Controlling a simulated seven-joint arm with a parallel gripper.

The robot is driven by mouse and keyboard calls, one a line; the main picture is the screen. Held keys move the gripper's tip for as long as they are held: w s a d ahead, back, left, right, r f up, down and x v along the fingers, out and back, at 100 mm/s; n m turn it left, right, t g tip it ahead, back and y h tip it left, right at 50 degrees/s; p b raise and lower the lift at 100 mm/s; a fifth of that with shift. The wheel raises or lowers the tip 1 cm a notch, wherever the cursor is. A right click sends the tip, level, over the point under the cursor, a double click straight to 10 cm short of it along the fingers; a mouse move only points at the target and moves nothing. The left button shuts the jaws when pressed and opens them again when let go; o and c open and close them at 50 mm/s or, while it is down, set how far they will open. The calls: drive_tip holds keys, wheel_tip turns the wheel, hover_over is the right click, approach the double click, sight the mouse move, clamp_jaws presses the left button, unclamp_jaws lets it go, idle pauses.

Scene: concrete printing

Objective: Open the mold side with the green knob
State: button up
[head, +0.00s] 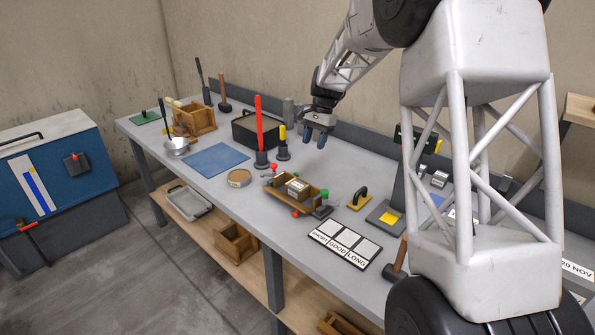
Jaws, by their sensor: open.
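A small wooden mold (310,200) sits on the grey workbench near the middle of the head view, with a pale block (297,187) inside it. A green knob (324,194) shows at the mold's right end. Red knobs show at its far left (273,168) and at its near side (295,213). Whether any mold side stands open is too small to tell. My gripper (314,139) is above the bench, behind the mold in the picture and apart from it.
A red upright tool (259,125) and a yellow-topped one (283,142) stand behind and left of the mold. A yellow float (359,198) and a labelled board (344,243) lie to the right. A blue mat (216,159) lies farther left.

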drive_tip(key=w+a+f+m+g, duration=0.1)
drive_tip(key=w+a+f, duration=0.2)
drive_tip(key=w+f, duration=0.6)
drive_tip(key=shift+w+m+y, duration=0.3)
drive_tip(key=shift+w, duration=0.05)
drive_tip(key=shift+f, duration=0.15)
drive_tip(key=shift+x, duration=3.85)
drive_tip(key=shift+d, duration=0.1)
clamp_jaws()
